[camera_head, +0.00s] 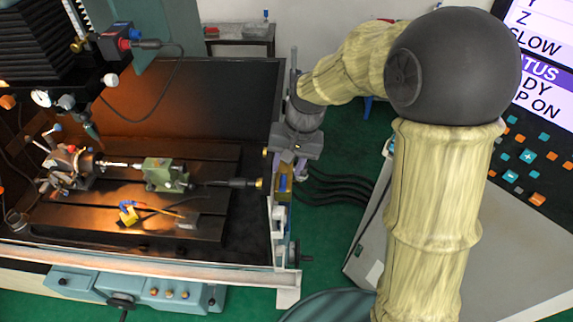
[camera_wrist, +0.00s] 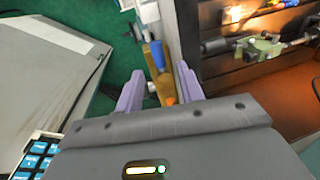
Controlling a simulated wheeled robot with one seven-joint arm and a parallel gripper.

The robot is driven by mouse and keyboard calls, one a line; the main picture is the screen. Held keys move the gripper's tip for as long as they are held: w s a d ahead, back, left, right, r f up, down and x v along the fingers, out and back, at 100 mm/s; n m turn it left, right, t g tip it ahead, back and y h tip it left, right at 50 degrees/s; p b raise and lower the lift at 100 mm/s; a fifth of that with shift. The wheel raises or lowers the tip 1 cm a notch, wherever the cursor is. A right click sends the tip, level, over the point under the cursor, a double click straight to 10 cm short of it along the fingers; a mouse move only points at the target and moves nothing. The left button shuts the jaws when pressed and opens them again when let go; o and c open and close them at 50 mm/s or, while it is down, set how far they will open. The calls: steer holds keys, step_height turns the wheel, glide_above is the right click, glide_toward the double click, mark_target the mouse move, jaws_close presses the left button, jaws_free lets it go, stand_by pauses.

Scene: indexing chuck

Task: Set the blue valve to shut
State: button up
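The blue valve shows in the wrist view as a small blue lever (camera_wrist: 158,55) on a brass-coloured body (camera_wrist: 154,82), with an orange part (camera_wrist: 170,100) at its near end. The lever lies roughly along the body. In the head view the blue lever (camera_head: 282,183) is small, on the machine's right side wall. My gripper (camera_wrist: 160,74) is open, with its two purple fingers apart on either side of the valve. No finger clearly touches the lever. In the head view my gripper (camera_head: 293,168) is just above the valve, and its fingers are partly hidden.
The machine's wall (camera_head: 277,130) stands beside my gripper. Inside are a slotted table (camera_head: 135,220), a chuck (camera_head: 70,168) and a green tailstock (camera_head: 162,174). Black hoses (camera_head: 345,187) run right of the valve towards a grey cabinet (camera_head: 430,255).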

steer(key=r+p, duration=0.1)
steer(key=d+r+p, duration=0.1)
steer(key=r, duration=0.1)
steer(key=shift+d+r, duration=0.1)
stand_by(0.3)
steer(key=s+d+f+t+h+b, duration=0.1)
steer(key=s+d+f+b, duration=0.3)
steer(key=d, duration=0.3)
steer(key=s+d+f+t+h+b, duration=0.1)
steer(key=s+d+f+b, duration=0.3)
steer(key=s+d+f, duration=0.2)
steer(key=shift+s+d+f+n, duration=0.3)
steer(key=shift+s+d, duration=0.05)
steer(key=shift+d, duration=0.8)
steer(key=shift+w, duration=0.1)
